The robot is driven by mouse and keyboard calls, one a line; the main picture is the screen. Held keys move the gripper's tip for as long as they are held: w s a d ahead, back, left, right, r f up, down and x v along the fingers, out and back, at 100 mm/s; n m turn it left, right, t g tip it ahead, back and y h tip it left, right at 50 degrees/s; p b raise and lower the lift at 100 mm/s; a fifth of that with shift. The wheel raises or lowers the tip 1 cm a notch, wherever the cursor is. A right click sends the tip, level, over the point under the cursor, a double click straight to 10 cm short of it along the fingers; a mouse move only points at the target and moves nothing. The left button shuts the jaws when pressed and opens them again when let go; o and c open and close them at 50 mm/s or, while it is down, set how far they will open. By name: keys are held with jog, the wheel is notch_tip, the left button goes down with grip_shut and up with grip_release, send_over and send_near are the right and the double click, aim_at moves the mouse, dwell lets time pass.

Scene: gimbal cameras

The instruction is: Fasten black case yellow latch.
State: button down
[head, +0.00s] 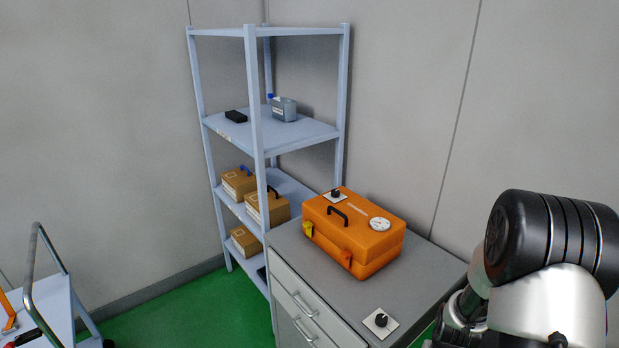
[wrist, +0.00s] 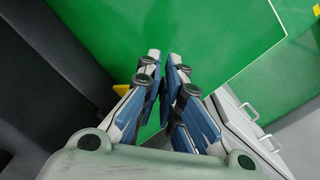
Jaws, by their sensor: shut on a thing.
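A small yellow piece (wrist: 122,89), possibly the yellow latch, shows partly hidden behind the left finger. A large dark surface (wrist: 55,60) fills the left side; it may be the black case, but I cannot be sure. No black case shows in the head view.
The grey cabinet (head: 345,293) has drawer handles and a small plate with a black knob (head: 381,319). A shelf rack (head: 254,100) behind it holds cardboard boxes. A trolley (head: 50,310) stands at left. Open green floor (head: 200,318) lies between. My arm is at right.

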jog(key=shift+s+a, duration=0.55)
jog(key=shift+a, duration=0.3)
notch_tip(320, 180, up, 8)
jog(key=p, duration=0.6)
jog(key=s+a+r+n+t+b, duration=0.1)
jog(key=a+r, duration=0.2)
jog(key=r, duration=0.5)
jog(key=s+a+r+n+t+b, duration=0.1)
jog(key=a+r+b, duration=0.15)
jog(key=r, duration=0.65)
jog(key=s+a+r+n+t+b, duration=0.1)
jog(key=s+a+r, duration=0.5)
jog(key=s, duration=0.6)
notch_tip(320, 180, up, 2)
jog(key=shift+s+a+r+n+t, duration=0.2)
jog(key=shift+r+n+t, duration=0.05)
jog(key=shift+n+t, duration=0.45)
